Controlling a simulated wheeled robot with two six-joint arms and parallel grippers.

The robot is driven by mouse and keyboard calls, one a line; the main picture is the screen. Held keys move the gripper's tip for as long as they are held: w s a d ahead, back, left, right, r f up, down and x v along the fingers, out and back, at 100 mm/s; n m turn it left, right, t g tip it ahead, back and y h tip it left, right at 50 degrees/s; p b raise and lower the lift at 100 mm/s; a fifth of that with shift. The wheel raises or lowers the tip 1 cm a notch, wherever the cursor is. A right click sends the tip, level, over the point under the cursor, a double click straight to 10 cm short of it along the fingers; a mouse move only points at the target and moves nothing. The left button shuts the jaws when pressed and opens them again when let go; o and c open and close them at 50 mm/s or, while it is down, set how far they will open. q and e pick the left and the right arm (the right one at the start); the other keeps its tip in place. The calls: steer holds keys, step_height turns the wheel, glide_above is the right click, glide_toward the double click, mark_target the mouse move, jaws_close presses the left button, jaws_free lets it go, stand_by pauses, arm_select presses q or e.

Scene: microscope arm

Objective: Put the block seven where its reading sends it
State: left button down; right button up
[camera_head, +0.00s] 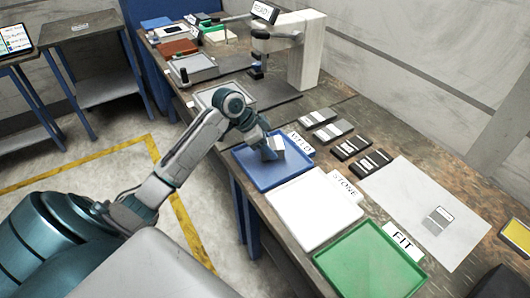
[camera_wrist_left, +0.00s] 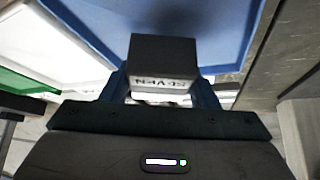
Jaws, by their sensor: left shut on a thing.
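My left gripper (camera_head: 268,149) is shut on a grey block (camera_head: 279,145). In the left wrist view the block (camera_wrist_left: 163,55) sits between the fingers and its near face reads SEVEN, upside down. The block is over the blue tray (camera_head: 252,173); I cannot tell whether it touches the tray floor. The tray's card (camera_head: 299,143) is partly hard to read. A white tray (camera_head: 318,217) with a STORE card (camera_head: 345,187) and a green tray (camera_head: 367,265) with a FIT card (camera_head: 403,241) stand nearer. My right gripper is not in view.
A microscope-like stand (camera_head: 300,55) with a white column is farther back on the bench. Several dark and grey labelled pieces (camera_head: 350,148) lie right of the trays. A white sheet (camera_head: 415,205) with a printed figure lies at the right. The white and green trays are empty.

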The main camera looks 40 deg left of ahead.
arm_select(q)
steer(key=shift+w+a, duration=0.2)
steer(key=shift+w, duration=0.25)
steer(key=shift+f+p, duration=0.3)
steer(key=shift+f, duration=1.45)
steer(key=c, duration=0.5)
jaws_free()
steer(key=shift+s+f, duration=0.1)
steer(key=shift+s, duration=0.05)
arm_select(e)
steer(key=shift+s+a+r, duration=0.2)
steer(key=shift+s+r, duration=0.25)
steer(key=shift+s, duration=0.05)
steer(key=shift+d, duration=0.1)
